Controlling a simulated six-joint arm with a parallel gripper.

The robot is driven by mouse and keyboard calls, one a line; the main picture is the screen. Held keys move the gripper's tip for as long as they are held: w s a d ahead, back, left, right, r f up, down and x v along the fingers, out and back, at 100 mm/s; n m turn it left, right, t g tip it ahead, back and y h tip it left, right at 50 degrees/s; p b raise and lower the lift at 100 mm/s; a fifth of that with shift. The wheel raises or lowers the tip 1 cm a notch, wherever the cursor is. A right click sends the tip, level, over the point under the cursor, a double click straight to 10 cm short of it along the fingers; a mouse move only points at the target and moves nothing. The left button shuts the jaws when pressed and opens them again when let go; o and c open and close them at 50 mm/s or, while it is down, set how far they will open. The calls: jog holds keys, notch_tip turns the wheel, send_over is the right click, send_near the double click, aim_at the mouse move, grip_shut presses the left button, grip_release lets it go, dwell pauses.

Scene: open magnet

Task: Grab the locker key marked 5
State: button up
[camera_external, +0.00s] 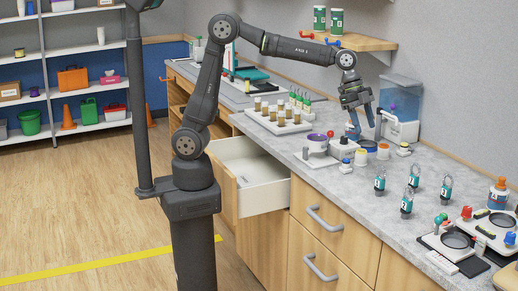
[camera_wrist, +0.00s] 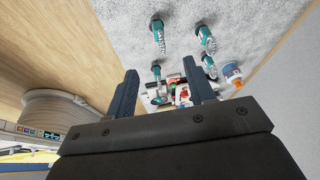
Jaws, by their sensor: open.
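Several locker keys with teal tags stand on the grey counter (camera_external: 345,190): a left one (camera_external: 380,183), a front one (camera_external: 406,206), a back one (camera_external: 413,176) and a right one (camera_external: 445,189). The marks on the tags are too small to read, so I cannot tell which is 5. My gripper (camera_external: 361,126) is open and empty, pointing down above the counter, behind and left of the keys. In the wrist view its fingers (camera_wrist: 160,85) are apart, and teal keys show beyond them, including an upper left key (camera_wrist: 158,36) and an upper right key (camera_wrist: 206,40).
A clear dispenser (camera_external: 400,110) stands close to my gripper on the right. Jars and a white device (camera_external: 317,160) sit below it. Vial racks (camera_external: 273,117) are to the left. A drawer (camera_external: 250,175) is open.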

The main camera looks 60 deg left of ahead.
send_over(379, 176)
jog(key=s+a, duration=0.1)
jog(key=a, duration=0.1)
notch_tip(379, 176, down, 11)
jog(key=shift+x, duration=2.55)
jog(key=shift+w, duration=0.1)
grip_shut()
